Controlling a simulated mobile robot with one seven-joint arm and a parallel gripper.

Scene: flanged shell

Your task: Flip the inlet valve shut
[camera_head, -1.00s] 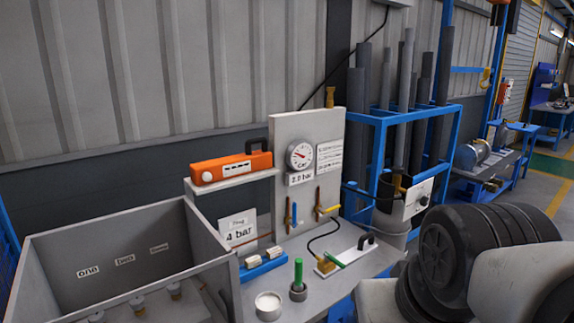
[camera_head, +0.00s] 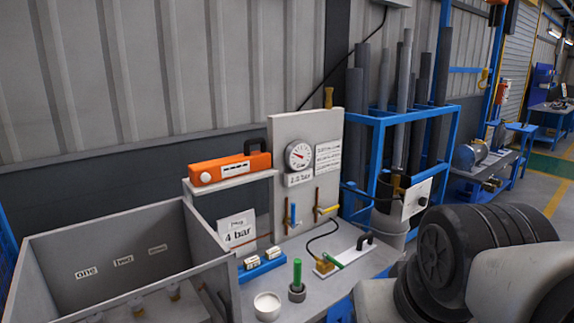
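An upright grey panel (camera_head: 273,150) stands on the bench with a round gauge (camera_head: 299,155) and printed labels. Low on the panel are two lever valves. The left one has a blue handle (camera_head: 294,214) that hangs straight down. The right one has a yellow handle (camera_head: 328,209) that lies nearly level, pointing right. A third, green lever (camera_head: 333,259) is on a brass fitting (camera_head: 323,265) on a white plate in front. The label text is too small to tell which valve is the inlet. My gripper is not in view.
An orange box (camera_head: 230,170) sits on a shelf left of the panel, above a "4 bar" card (camera_head: 238,232). A grey bin (camera_head: 110,238) is at the left. A green-handled tool in a holder (camera_head: 297,281) and a white cup (camera_head: 267,306) stand at the bench front. A blue rack (camera_head: 378,150) holds pipes.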

